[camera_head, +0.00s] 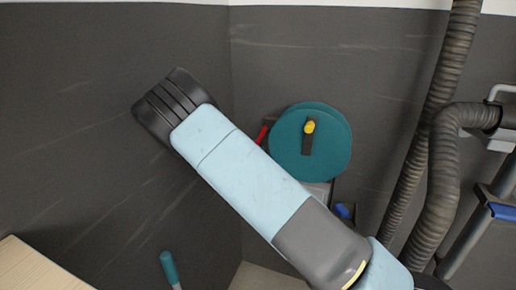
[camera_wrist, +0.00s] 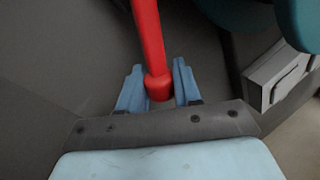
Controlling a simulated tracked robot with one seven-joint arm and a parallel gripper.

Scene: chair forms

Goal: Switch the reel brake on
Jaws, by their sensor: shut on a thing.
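The red lever (camera_wrist: 149,38) runs down from the top of the wrist view and ends in a thicker knob between the two blue fingers of my gripper (camera_wrist: 159,68). My gripper is shut on the lever near this end. In the head view only a short red piece of the lever (camera_head: 262,134) shows, just left of the teal reel (camera_head: 338,140), and my arm hides the rest. The reel has a dark bar with a yellow knob on its face. Its teal edge also shows at the top right of the wrist view (camera_wrist: 304,22). My gripper cannot be made out in the head view.
Ribbed grey hoses (camera_head: 441,180) hang at the right. A blue-handled part (camera_head: 502,211) is at the right edge. A teal handle (camera_head: 169,268) stands at the bottom left, near a light wooden surface (camera_head: 32,268). Dark walls close the corner behind the reel.

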